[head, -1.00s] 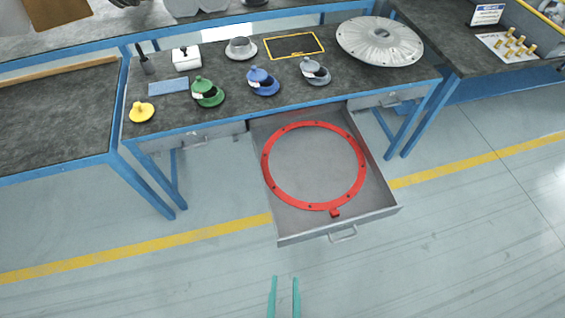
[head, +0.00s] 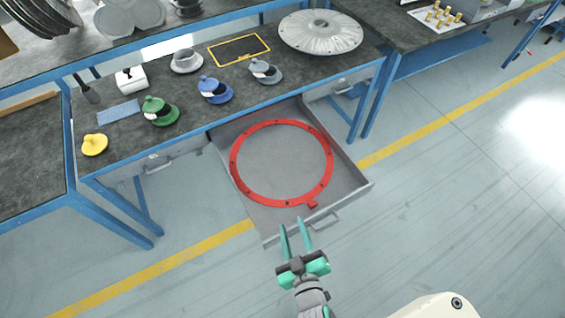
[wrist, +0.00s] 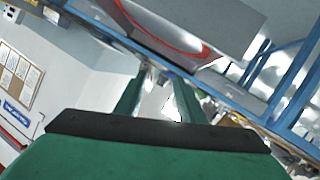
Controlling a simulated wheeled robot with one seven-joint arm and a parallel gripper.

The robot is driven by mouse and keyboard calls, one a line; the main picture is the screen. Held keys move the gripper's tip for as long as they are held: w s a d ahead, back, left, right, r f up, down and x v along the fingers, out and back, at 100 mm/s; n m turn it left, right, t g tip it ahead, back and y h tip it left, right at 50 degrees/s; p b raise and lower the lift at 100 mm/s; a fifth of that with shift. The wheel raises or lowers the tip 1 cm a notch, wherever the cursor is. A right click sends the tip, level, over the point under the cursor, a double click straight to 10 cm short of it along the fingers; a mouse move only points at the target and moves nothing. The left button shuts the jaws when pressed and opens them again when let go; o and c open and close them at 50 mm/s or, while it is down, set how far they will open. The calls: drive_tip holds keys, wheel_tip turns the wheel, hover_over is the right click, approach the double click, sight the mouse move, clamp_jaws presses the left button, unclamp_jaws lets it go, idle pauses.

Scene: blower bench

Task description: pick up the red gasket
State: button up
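The red gasket (head: 326,178) is a large flat ring with bolt holes and a small tab (head: 312,204) at its front edge. It lies flat in the open grey drawer (head: 352,185) under the bench. My gripper (head: 294,224) is open and empty, with its two teal fingers apart. In the head view it appears at the drawer's front edge, short of the gasket and its tab. In the wrist view, part of the red gasket (wrist: 180,42) shows at the top, beyond the fingers (wrist: 160,100).
The drawer has low walls and a front handle (head: 322,221). On the bench (head: 140,82) above stand a yellow knob (head: 95,145), green, blue and grey capped parts, a yellow-outlined frame and a large metal disc (head: 320,36). Blue legs flank the drawer. The floor in front is clear.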

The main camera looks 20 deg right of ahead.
drive_tip(key=w+d+r+m+g+h, duration=0.2)
drive_tip(key=w+d+h, duration=0.1)
drive_tip(key=d, duration=0.5)
drive_tip(key=w+d+r+m+g+h, duration=0.2)
drive_tip(key=w+d+r+m+h, duration=0.1)
drive_tip(key=d, duration=0.6)
drive_tip(key=w+d+r+m+g+h, duration=0.2)
drive_tip(key=w+d+h, duration=0.1)
drive_tip(key=d, duration=0.5)
drive_tip(key=m+g+y, duration=0.8)
drive_tip(key=m+y, duration=0.4)
hover_over(312, 204)
wheel_tip(312, 204, down, 9)
wheel_tip(312, 204, down, 11)
drive_tip(key=shift+a+r, duration=0.1)
drive_tip(key=shift+r, duration=0.1)
clamp_jaws()
